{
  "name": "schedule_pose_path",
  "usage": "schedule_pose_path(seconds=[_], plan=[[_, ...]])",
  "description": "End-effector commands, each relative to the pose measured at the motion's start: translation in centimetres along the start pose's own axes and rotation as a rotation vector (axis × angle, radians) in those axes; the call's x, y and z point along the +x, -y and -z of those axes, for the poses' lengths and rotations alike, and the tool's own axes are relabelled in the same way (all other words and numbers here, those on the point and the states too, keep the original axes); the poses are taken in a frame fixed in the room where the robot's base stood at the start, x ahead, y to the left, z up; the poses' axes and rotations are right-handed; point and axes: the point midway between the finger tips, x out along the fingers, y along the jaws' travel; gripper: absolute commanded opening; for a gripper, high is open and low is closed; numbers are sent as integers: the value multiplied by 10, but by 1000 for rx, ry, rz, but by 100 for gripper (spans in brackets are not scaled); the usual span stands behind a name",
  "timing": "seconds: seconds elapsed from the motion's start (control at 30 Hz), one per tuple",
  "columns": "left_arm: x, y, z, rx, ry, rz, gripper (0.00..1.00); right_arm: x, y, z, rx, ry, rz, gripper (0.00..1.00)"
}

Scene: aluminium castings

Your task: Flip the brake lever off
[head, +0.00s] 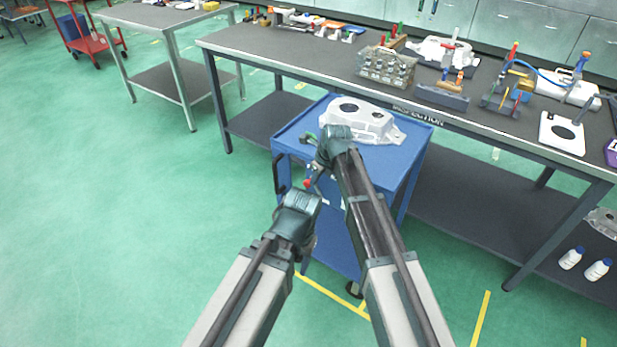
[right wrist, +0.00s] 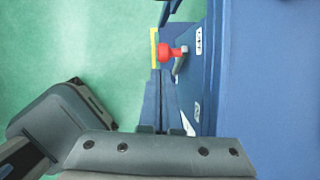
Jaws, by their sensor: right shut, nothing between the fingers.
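The brake lever has a red knob (head: 308,183) and sits on the side of the blue cart (head: 415,150). In the right wrist view the red knob (right wrist: 168,53) is on a short grey lever (right wrist: 181,62), beside a small white label. My right gripper (head: 319,164) is close by the knob, shut and empty. In the right wrist view its fingers (right wrist: 161,76) point toward the knob, just below it in the picture; contact cannot be told. My left gripper (head: 302,199) is just below the knob in the head view; its fingertips are hidden.
A grey casting (head: 355,120) lies on the cart's top. A long dark inspection bench (head: 320,58) with fixtures and parts stands right behind the cart. A smaller table (head: 160,18) and a red trolley (head: 90,42) stand at the back left. The green floor to the left is free.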

Motion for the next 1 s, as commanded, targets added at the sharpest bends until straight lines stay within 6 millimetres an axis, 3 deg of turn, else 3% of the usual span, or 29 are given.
schedule_pose_path(seconds=[0.1,0.6,0.77,1.0], plan=[[-20,2,-1,0,0,0,50,-26,6,12,0,0,0,0],[-96,9,-6,-1,0,0,50,-100,4,-7,-1,0,-1,0],[-107,10,-6,-1,0,0,50,-112,4,-9,-1,0,-1,0],[-107,10,-6,-1,0,0,50,-112,4,-8,-1,0,-1,0]])
